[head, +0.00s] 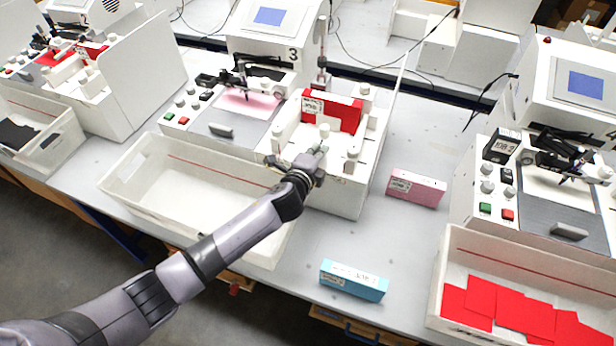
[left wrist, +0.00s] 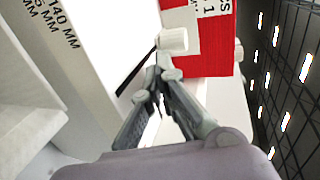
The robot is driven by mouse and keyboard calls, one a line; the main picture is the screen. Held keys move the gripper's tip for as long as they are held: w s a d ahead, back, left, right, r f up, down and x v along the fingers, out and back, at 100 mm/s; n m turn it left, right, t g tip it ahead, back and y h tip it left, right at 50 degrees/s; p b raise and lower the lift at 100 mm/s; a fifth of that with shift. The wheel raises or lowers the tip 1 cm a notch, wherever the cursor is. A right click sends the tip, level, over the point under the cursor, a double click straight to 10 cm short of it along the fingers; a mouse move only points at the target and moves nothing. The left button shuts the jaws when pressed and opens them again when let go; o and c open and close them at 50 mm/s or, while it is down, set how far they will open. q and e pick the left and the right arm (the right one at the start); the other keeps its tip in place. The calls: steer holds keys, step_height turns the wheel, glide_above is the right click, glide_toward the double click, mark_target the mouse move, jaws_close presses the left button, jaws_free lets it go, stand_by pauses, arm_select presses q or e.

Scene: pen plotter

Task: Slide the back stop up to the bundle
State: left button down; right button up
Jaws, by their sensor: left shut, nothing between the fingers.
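The red bundle (head: 347,114) with a white label stands upright in the white feeder at the side of machine 3. It also shows in the left wrist view (left wrist: 208,62), beside the fingertips. A white knob (head: 323,131) stands in front of the bundle; it appears in the left wrist view (left wrist: 173,40) just beyond the fingertips. I cannot tell for certain whether this knob belongs to the back stop. My left gripper (head: 320,150) is shut and empty, close to the knob; contact is unclear. It shows in the left wrist view too (left wrist: 160,72). My right gripper is out of view.
More white knobs (head: 351,158) stand on the feeder around my gripper. An empty white tray (head: 135,165) lies to the left. A pink box (head: 425,190) and a blue box (head: 352,287) rest on the table. Clear table lies between them.

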arm_select(q)
steer(key=v, duration=0.3)
steer(key=shift+s+d+r, duration=0.2)
steer(key=shift+d, duration=0.1)
steer(key=shift+s+a+f, duration=0.1)
steer(key=shift+s+a, duration=0.05)
steer(key=shift+a, duration=0.05)
steer(key=b+v, duration=0.1)
steer(key=v, duration=0.5)
steer(key=shift+s+a+b, duration=0.2)
steer(key=shift+a+b, duration=0.05)
steer(key=shift+b, duration=0.1)
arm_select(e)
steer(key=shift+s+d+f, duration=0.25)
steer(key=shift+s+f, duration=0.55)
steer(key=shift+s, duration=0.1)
arm_select(q)
steer(key=shift+s, duration=0.1)
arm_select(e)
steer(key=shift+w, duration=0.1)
